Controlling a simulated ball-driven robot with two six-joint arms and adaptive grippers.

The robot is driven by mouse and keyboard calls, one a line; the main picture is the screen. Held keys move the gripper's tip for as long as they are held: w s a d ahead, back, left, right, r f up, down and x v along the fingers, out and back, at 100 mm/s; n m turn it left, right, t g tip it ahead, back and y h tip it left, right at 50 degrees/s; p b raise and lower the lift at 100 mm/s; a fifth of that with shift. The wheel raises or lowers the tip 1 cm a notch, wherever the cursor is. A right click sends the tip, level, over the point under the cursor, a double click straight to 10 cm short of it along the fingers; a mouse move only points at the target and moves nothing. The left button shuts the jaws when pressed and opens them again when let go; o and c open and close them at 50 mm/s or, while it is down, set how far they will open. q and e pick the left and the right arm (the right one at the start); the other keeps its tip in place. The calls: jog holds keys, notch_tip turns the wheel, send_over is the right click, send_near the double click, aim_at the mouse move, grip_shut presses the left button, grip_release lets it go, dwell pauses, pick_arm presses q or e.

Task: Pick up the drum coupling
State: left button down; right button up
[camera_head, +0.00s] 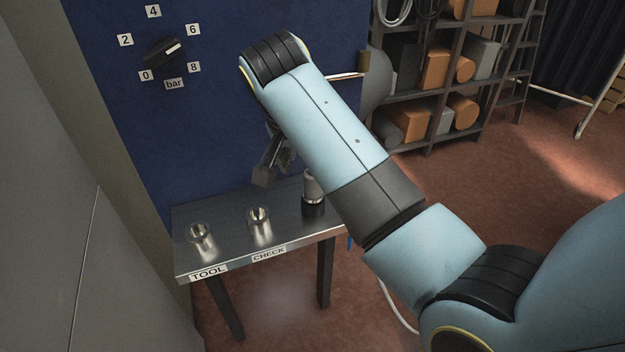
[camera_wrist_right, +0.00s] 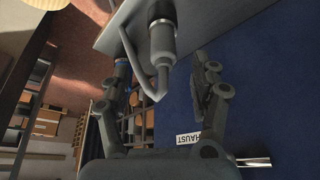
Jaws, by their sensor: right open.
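What looks like the drum coupling (camera_head: 313,198), a silver cylinder with a black lower collar, stands upright at the right end of the metal table, partly behind my right forearm. In the right wrist view a silver and dark grey cylindrical fitting (camera_wrist_right: 162,38) shows with a bent grey pipe beside it. My right gripper (camera_head: 268,168) hangs above the back of the table, left of the coupling, partly hidden by my arm. In the wrist view its fingers (camera_wrist_right: 163,78) are spread, with the fitting ahead between them; I see no grip on it. My left gripper is not in view.
Two open metal cups stand on the table (camera_head: 225,255), one behind the TOOL label (camera_head: 208,272) and one behind CHECK (camera_head: 268,255). A blue panel with a dial (camera_head: 165,52) rises behind. A shelf rack (camera_head: 440,110) stands at back right. A grey wall closes the left.

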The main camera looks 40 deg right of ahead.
aim_at(311, 199)
jog(key=x, duration=0.3)
jog(key=shift+w+d+f+p, duration=0.25)
jog(key=shift+p, duration=0.1)
jog(key=x, duration=0.1)
jog(key=p+x, duration=0.1)
jog(key=x, duration=0.1)
jog(key=shift+w+d+f, duration=0.15)
jog(key=shift+w+f, duration=0.1)
jog(key=shift+w, duration=0.05)
jog(key=shift+w+d+f, duration=0.1)
jog(key=shift+d+f, duration=0.05)
jog(key=shift+f, duration=0.25)
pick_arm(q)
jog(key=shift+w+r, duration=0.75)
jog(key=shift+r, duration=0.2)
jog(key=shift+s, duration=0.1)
pick_arm(e)
jog(key=shift+c, duration=0.2)
jog(key=shift+c, duration=1.2)
grip_shut()
jog(key=shift+r, duration=0.1)
